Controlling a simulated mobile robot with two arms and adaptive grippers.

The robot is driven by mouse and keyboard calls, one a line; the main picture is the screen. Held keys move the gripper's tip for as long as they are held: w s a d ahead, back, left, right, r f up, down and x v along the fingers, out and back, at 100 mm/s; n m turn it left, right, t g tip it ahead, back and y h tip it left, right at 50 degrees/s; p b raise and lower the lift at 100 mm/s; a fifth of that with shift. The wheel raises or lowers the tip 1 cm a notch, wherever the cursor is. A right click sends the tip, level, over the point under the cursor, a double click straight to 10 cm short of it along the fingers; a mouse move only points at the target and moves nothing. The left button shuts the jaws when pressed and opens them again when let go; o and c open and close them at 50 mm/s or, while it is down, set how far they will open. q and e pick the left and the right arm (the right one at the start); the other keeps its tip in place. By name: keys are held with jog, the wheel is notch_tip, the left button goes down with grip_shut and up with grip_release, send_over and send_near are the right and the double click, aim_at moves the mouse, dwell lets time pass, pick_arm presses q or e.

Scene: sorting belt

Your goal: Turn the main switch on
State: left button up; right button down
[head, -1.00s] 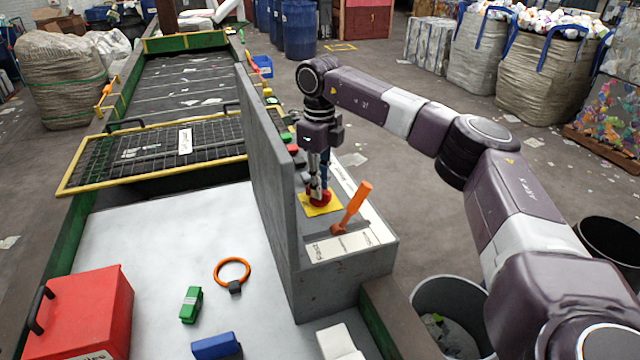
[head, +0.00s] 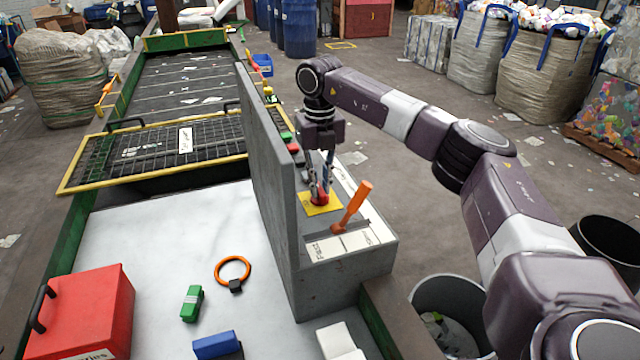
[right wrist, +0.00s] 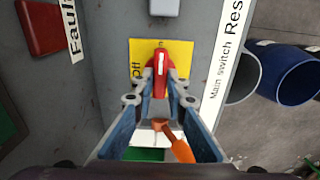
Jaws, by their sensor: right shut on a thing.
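The main switch is a red rotary knob (head: 320,199) on a yellow plate (head: 311,209) on top of the grey control console (head: 345,268). In the right wrist view, the red knob (right wrist: 160,64) carries a white pointer line running up and down the picture, and the yellow plate (right wrist: 137,52) reads "Off" left of it. A white strip labelled "Main switch" (right wrist: 221,75) lies to the right. My right gripper (head: 321,192) points down with its fingertips closed on the knob's sides; both fingers also show in the right wrist view (right wrist: 162,92). My left gripper is out of view.
An orange lever (head: 356,204) stands just in front of the switch. An upright grey panel (head: 270,170) rises on its left. Red button (head: 293,148) and green button (head: 286,137) sit behind. A red box (head: 85,315) and small items lie on the white surface.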

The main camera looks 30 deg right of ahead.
aim_at(321, 189)
jog(key=shift+w+r, duration=0.1)
jog(key=shift+r, duration=0.05)
dwell(0.3)
jog(key=c, duration=1.9)
grip_release()
jog(key=shift+c, duration=0.2)
notch_tip(321, 189, up, 12)
jog(key=shift+d, duration=0.1)
